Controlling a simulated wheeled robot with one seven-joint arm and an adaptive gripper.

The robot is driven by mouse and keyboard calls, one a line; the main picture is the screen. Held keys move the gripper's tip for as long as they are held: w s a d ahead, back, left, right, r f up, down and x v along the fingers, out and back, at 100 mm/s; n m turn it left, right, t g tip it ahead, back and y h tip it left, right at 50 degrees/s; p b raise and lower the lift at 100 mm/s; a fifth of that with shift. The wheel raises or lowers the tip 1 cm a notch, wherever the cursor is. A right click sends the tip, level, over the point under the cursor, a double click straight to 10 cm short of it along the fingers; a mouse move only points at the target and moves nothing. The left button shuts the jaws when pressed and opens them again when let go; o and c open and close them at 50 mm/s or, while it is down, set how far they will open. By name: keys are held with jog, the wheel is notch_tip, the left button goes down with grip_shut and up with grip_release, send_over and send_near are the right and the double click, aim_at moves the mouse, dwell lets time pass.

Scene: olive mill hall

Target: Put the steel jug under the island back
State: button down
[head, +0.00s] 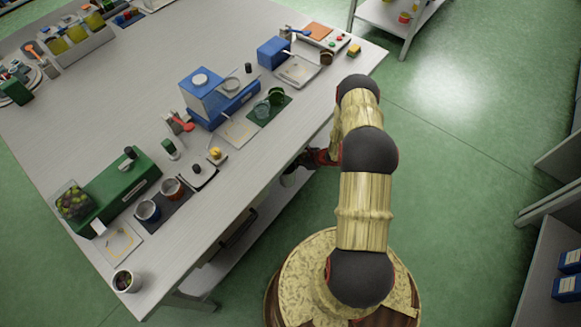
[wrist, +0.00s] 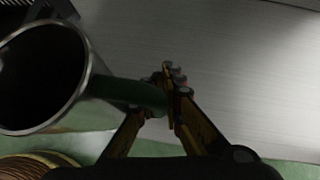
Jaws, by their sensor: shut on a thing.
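The steel jug (wrist: 85,78) fills the left of the wrist view, its round mouth and dark inside facing the camera. Its dark green handle (wrist: 130,92) reaches right to my gripper (wrist: 168,98), which is shut on it. In the head view my gripper (head: 318,157) is at the island's right edge, low beside the top, and part of the jug (head: 289,178) shows just left of it. The island (head: 190,262) hides the rest. I cannot tell whether the jug touches the lower shelf (head: 245,240).
The island top holds a blue machine (head: 222,98), a green box (head: 118,188), cups and several small tools. A white shelf unit (head: 400,18) stands at the back, and grey shelving (head: 540,275) at the right. The green floor between is clear.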

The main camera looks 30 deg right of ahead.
jog(key=w+f, duration=0.1)
jog(key=w+d+f+b, duration=0.1)
jog(key=f, duration=0.1)
jog(key=w+f+b, duration=0.1)
jog(key=shift+d+f, duration=0.3)
jog(key=shift+f, duration=0.05)
jog(key=shift+w+d+f+b, duration=0.1)
jog(key=shift+f+b, duration=0.15)
jog(key=shift+f, duration=0.4)
jog(key=shift+w+f+b, duration=0.15)
jog(key=shift+f+b, duration=0.1)
jog(key=shift+f, duration=0.35)
jog(key=shift+w+d+f+b, duration=0.1)
jog(key=shift+f+b, duration=0.15)
jog(key=shift+f, duration=0.4)
jog(key=shift+a+f, duration=0.1)
jog(key=c, duration=2)
grip_release()
jog(key=shift+o, duration=0.5)
jog(key=p+v, duration=0.4)
jog(key=v, duration=0.8)
